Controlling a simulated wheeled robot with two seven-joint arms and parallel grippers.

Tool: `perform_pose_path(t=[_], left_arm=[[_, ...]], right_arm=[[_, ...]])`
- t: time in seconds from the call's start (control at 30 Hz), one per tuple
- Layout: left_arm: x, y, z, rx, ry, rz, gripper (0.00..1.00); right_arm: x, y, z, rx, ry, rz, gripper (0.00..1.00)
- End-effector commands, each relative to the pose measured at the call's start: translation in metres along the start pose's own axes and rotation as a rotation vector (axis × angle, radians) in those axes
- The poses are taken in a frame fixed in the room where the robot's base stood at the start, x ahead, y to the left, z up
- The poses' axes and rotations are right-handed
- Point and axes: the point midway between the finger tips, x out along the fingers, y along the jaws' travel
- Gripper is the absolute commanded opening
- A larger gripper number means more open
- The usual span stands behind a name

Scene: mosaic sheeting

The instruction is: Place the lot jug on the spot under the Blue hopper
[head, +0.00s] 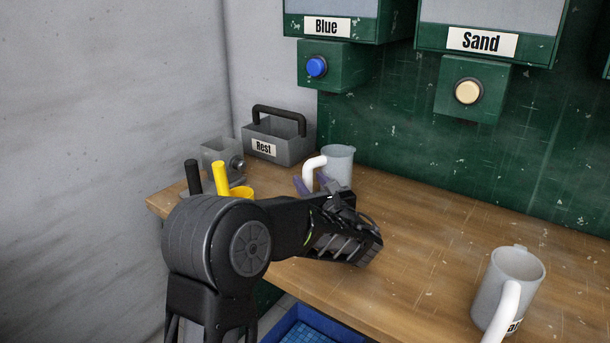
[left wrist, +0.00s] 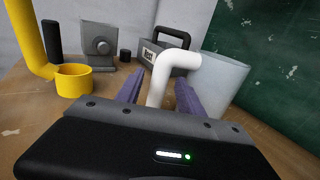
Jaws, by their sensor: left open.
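A grey jug (head: 340,165) with a white handle stands on the wooden bench below the Blue hopper (head: 333,20). In the left wrist view the jug (left wrist: 222,85) is upright, its handle toward me. My left gripper (head: 316,186) is open, and its purple fingers (left wrist: 158,100) sit on either side of the white handle. A second grey jug (head: 515,275) with a white handle stands at the front right; its label is mostly hidden. I cannot tell which is the lot jug. My right gripper is not in view.
A grey "Rest" caddy (head: 280,142) stands at the back left. A yellow cup with a tall handle (head: 221,180), a black upright handle (head: 193,176) and a grey block device (head: 220,158) are left of my gripper. A blue tray (head: 310,330) lies below the bench edge. The bench middle is clear.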

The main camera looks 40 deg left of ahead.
Motion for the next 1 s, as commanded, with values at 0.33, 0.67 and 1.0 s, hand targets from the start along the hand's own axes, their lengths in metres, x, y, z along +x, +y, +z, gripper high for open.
perform_pose_path(t=[0.33,0.67,1.0], left_arm=[[-0.064,-0.001,0.000,0.000,0.000,-0.002,0.45],[-0.071,0.000,0.000,0.000,0.000,0.001,0.45],[-0.071,0.000,0.000,0.000,0.000,0.001,0.45]], right_arm=[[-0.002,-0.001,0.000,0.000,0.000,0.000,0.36],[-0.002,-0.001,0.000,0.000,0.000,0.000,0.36],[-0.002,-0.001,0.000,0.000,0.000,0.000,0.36]])
